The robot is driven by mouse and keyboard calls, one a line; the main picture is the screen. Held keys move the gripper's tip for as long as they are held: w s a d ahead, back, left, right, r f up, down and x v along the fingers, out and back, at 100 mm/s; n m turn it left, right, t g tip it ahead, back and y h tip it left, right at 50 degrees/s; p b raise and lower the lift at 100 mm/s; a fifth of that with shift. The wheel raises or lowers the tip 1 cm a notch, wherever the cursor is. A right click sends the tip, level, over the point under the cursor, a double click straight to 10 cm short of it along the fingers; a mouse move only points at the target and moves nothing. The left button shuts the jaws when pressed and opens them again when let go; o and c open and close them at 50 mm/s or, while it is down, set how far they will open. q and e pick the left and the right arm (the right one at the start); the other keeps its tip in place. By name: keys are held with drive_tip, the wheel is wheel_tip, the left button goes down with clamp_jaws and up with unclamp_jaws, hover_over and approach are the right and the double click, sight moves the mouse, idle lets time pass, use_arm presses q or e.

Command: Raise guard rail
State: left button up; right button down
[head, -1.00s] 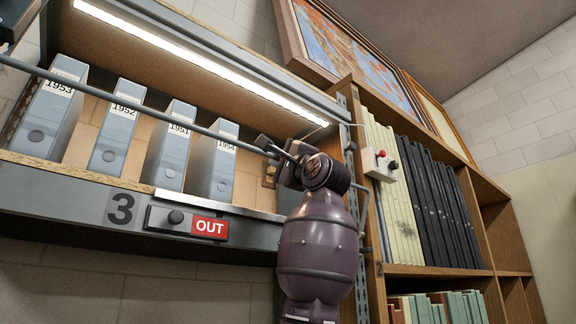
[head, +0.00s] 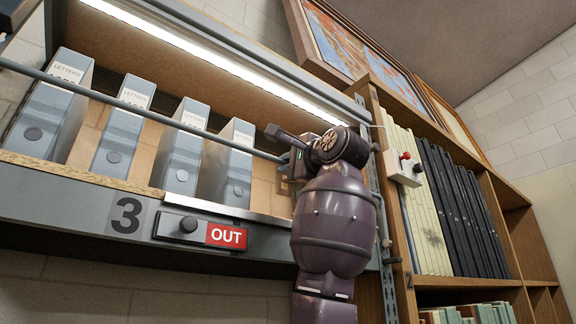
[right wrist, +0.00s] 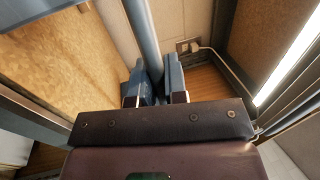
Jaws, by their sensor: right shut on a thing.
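The guard rail (head: 150,112) is a thin grey-blue bar running across the front of the shelf, before the file boxes. My right gripper (head: 290,158) is shut on it near its right end. In the right wrist view the rail (right wrist: 143,35) runs between the two fingers (right wrist: 157,88). A dark piece at the head view's upper left corner seems to be part of my left arm; its jaws cannot be made out. The rail's left end is out of the picture.
Grey file boxes (head: 118,138) labelled LETTERS stand behind the rail on the shelf board. Below are a "3" and a red OUT sign (head: 226,236). A lit strip (head: 210,55) runs above. At right is a bookcase (head: 535,245) with a switch box (head: 404,168).

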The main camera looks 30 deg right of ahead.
use_arm(q)
drive_tip(key=shift+s, duration=0.1)
use_arm(e)
drive_tip(key=shift+w+f, duration=0.1)
drive_tip(key=shift+f, duration=0.1)
use_arm(q)
drive_tip(key=shift+f, duration=0.1)
use_arm(e)
drive_tip(key=c, duration=1.2)
unclamp_jaws()
drive_tip(key=shift+o, duration=0.2)
drive_tip(key=shift+r, duration=0.1)
use_arm(q)
drive_tip(key=f+b, duration=0.2)
drive_tip(key=b, duration=0.1)
drive_tip(key=shift+w+f, duration=0.3)
drive_tip(key=shift+w, duration=0.05)
use_arm(e)
drive_tip(key=v, duration=1.1)
use_arm(q)
drive_tip(key=shift+s+f, duration=0.15)
drive_tip(key=shift+s, duration=0.15)
